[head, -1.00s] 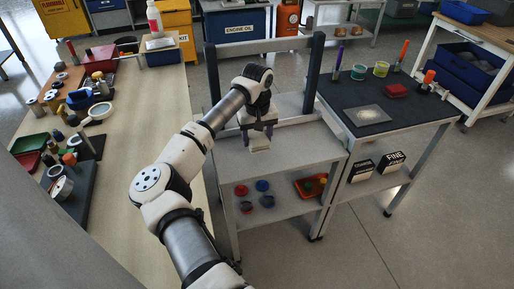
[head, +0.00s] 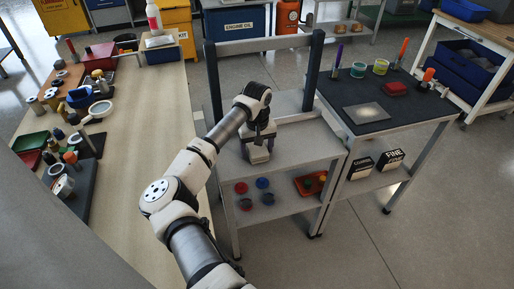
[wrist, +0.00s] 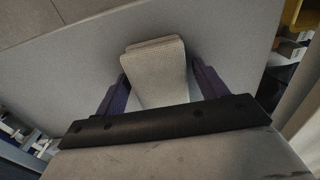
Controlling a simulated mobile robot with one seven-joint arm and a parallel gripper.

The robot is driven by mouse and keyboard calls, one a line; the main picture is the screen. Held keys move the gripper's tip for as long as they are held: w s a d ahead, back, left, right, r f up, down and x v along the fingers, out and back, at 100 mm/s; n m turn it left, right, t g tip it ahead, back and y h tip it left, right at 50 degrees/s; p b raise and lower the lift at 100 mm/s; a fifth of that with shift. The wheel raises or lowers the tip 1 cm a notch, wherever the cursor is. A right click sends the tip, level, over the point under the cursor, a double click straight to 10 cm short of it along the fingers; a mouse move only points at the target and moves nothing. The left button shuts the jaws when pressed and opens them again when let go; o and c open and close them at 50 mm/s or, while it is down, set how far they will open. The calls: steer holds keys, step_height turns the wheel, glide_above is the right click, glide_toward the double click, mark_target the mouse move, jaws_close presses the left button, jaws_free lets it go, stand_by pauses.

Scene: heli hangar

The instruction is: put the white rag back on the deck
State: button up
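The white rag (wrist: 158,72) is a folded pale block between the two purple fingers of my gripper (wrist: 160,88) in the wrist view. The fingers touch or nearly touch its sides, and it looks held. In the head view my gripper (head: 258,156) points down, low over the grey top deck (head: 300,145) of the cart with dark uprights. The rag is mostly hidden by the gripper there. The grey deck fills much of the wrist view behind the rag. I cannot tell whether the rag touches it.
The cart's dark uprights (head: 315,70) and crossbar stand behind my gripper. The lower shelf holds red and blue round items and an orange tray (head: 311,184). A dark-topped table (head: 400,115) adjoins on the right. A cluttered wooden bench (head: 150,120) is left. The deck around the gripper is clear.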

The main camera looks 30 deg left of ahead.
mark_target(257, 148)
steer(key=shift+o, duration=0.5)
steer(key=shift+r, duration=0.25)
step_height(257, 148, up, 12)
steer(key=b, duration=0.1)
steer(key=shift+b, duration=0.4)
steer(key=shift+f, duration=0.1)
